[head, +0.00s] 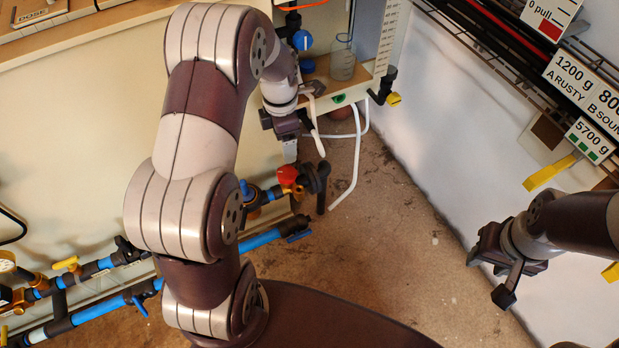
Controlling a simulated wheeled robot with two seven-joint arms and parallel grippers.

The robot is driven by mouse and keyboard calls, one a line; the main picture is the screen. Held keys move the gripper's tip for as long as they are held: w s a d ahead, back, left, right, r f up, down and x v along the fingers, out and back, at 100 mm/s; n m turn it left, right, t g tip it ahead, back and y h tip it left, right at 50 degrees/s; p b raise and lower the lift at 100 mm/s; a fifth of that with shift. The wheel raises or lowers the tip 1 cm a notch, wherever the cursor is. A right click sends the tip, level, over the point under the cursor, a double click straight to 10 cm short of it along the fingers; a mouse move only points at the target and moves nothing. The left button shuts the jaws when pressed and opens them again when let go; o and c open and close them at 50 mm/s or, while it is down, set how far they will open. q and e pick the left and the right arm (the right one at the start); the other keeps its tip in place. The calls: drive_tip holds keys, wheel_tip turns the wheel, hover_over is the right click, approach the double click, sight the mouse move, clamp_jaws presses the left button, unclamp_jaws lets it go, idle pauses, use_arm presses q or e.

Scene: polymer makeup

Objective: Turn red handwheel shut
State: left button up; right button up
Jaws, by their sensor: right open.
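The red handwheel (288,175) sits on a dark valve body low by the floor, at the middle of the head view, beside a brass and blue pipe fitting. My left gripper (291,148) hangs just above the handwheel, pointing down, with a small visible gap between them. Its fingers are small and partly hidden, so I cannot tell whether it is open or shut. My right gripper (489,277) is open and empty at the right, over the floor near the white wall, well away from the handwheel.
Blue pipes (95,315) with yellow- and blue-handled valves run along the lower left. A white hose (352,170) hangs right of the handwheel. A blue knob (303,40) and a beaker (342,65) are above. A rack with weight labels (585,85) lines the right wall. Floor between is clear.

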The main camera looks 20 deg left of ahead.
sight(287, 172)
use_arm(q)
wheel_tip(287, 172, down, 12)
drive_tip(key=b, duration=0.6)
drive_tip(key=shift+f+b, duration=0.1)
drive_tip(key=shift+b, duration=0.3)
drive_tip(key=shift+s, duration=0.1)
drive_tip(key=c, duration=1)
